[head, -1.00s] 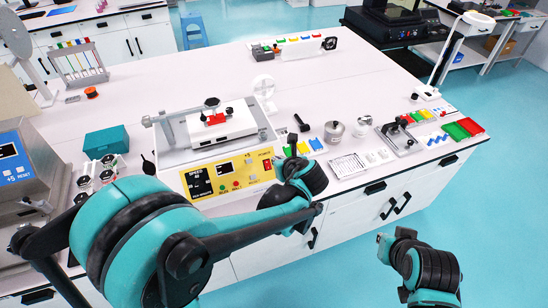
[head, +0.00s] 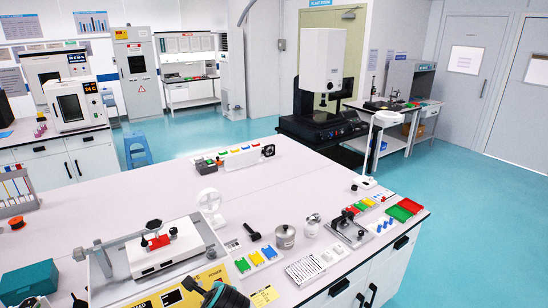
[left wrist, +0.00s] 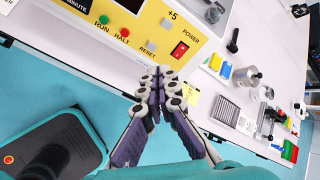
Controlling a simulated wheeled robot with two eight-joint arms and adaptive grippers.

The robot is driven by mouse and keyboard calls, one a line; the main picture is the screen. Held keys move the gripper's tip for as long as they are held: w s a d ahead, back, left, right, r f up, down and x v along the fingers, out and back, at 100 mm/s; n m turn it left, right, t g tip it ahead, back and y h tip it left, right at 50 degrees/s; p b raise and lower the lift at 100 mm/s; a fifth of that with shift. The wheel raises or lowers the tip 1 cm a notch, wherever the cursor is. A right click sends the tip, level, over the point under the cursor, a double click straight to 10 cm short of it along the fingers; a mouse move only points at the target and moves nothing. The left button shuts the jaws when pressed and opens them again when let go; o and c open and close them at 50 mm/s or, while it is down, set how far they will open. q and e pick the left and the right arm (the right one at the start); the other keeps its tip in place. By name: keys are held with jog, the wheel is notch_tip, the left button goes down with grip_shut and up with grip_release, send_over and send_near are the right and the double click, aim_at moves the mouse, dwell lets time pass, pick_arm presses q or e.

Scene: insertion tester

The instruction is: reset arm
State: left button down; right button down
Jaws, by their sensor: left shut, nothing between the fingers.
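My left gripper (left wrist: 158,82) is shut and empty in the left wrist view, its dark jointed fingers pressed together. Its tips show over the white table edge, just below the tester's yellow front panel (left wrist: 120,18). I cannot tell the gap to the panel. The panel carries green and red buttons, a grey button and a red power switch (left wrist: 180,50). In the head view the insertion tester (head: 205,240) stands at the table's front left, with a white block and red part on top. Only a teal and black piece of my arm shows at the bottom edge there. My right gripper is out of view.
Right of the tester are a black-handled tool (head: 253,232), coloured blocks (head: 256,258), metal canisters (head: 285,237) and red and green trays (head: 404,209). A teal box (head: 30,281) stands at the left. The table's middle is clear.

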pick_arm(q)
jog(key=s+a+f+n+h+b, duration=0.1)
jog(key=s+f+n+h+b, duration=0.2)
jog(key=s+n, duration=1.1)
jog(key=n+h, duration=0.1)
jog(key=n, duration=0.5)
jog(key=shift+f, duration=0.25)
